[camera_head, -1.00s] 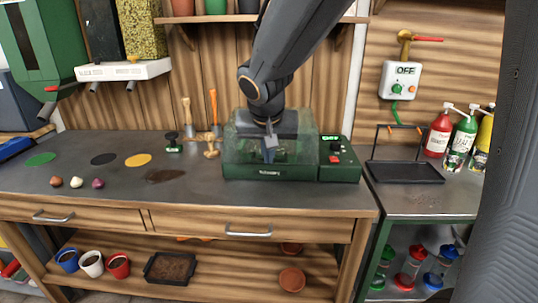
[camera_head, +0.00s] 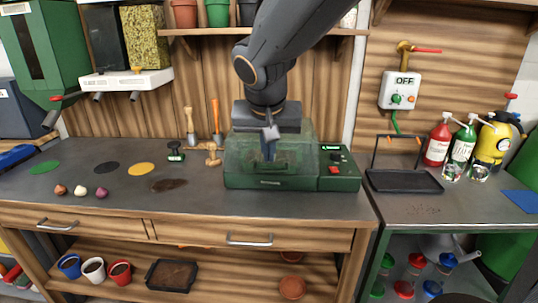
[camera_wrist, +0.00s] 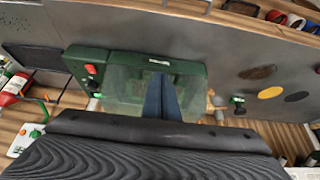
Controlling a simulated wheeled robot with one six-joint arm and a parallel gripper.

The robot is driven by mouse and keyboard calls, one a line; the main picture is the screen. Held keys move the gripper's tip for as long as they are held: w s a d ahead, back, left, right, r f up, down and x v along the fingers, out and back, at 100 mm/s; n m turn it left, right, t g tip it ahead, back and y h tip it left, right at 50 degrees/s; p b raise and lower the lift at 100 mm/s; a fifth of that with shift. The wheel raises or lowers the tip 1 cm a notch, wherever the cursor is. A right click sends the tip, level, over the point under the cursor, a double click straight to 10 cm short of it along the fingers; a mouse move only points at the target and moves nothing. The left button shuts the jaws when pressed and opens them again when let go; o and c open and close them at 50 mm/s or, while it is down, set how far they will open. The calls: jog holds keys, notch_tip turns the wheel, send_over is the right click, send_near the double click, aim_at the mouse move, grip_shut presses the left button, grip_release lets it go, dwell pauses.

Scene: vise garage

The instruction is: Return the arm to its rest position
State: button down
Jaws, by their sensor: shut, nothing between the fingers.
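My gripper (camera_head: 268,152) points down over the green machine with a clear cover (camera_head: 240,182) on the workbench. Its two fingers are shut together with nothing between them. In the wrist view the closed blue-grey fingers (camera_wrist: 161,98) lie in front of the clear cover of the same machine (camera_wrist: 190,67). I cannot tell how far the fingertips are from the cover. My arm comes down from the top of the head view and hides part of the back wall and shelf.
A black tray (camera_head: 404,181) and several spray bottles (camera_head: 462,140) are on the right-hand table. A pot shelf (camera_head: 215,30) hangs above. The bench front is mostly clear.

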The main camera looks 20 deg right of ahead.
jog(key=s+d+f+n+g+y, duration=0.1)
jog(key=s+d+f+g, duration=0.1)
jog(key=s+f, duration=0.5)
jog(key=s+d+f+n+g, duration=0.2)
jog(key=s+f+g, duration=0.1)
jog(key=s+f, duration=0.5)
jog(key=shift+s+f+n+g+y+p, duration=0.3)
jog(key=shift+s+y+p, duration=0.1)
jog(key=shift+s, duration=0.3)
jog(key=c, duration=2.5)
grip_release()
